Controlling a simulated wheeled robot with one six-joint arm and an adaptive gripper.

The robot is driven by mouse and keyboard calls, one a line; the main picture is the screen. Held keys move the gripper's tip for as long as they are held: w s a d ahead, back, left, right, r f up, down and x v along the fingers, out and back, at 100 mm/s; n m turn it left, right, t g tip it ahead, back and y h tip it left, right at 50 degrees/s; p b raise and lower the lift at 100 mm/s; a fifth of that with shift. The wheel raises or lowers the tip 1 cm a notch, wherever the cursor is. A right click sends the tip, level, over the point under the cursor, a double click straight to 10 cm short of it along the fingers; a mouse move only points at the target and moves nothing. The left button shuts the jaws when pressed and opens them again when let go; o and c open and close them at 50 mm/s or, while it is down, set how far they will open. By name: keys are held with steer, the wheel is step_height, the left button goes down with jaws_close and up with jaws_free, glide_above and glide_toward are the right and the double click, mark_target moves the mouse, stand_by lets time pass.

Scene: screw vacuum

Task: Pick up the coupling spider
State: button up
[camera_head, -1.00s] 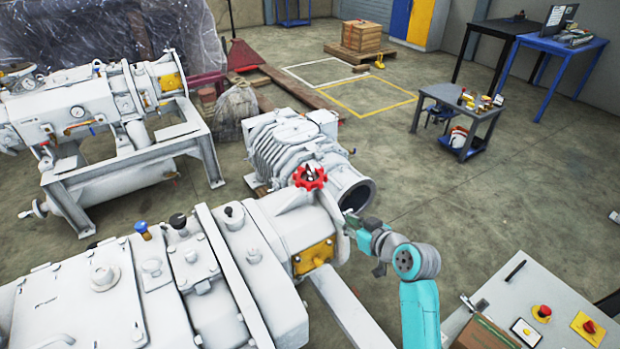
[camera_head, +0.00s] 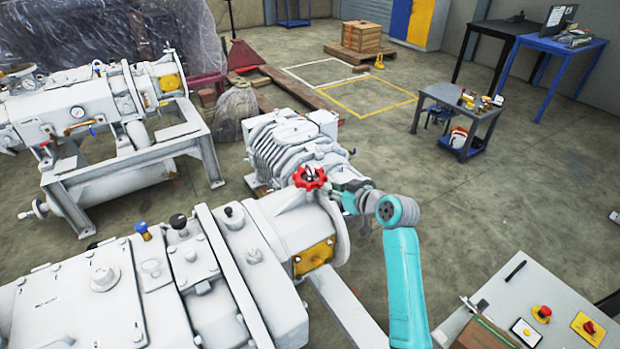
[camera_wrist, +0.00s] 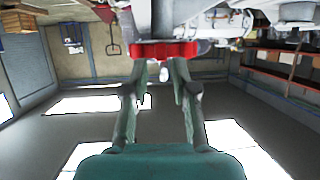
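The red, star-shaped coupling spider (camera_head: 310,179) sits at the shaft end of the large white pump (camera_head: 290,228) in the head view. In the wrist view the spider (camera_wrist: 165,50) is a red band straight ahead, across the tips of my fingers. My gripper (camera_head: 330,190) is close at the spider's right side. In the wrist view my gripper (camera_wrist: 161,66) has its two fingers apart, with a gap between them. The fingertips reach the spider's near edge; whether they touch it I cannot tell. The spider's far side is hidden.
A ribbed white machine (camera_head: 285,145) stands just behind the spider. A second white pump (camera_head: 75,110) is at the left. A grey control panel (camera_head: 560,295) is at the lower right. A small grey table (camera_head: 465,108) stands farther back; open floor lies in between.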

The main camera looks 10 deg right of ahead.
mark_target(322, 185)
steer(key=x, duration=0.4)
steer(key=shift+r, duration=0.1)
steer(key=shift+c, duration=0.2)
jaws_close()
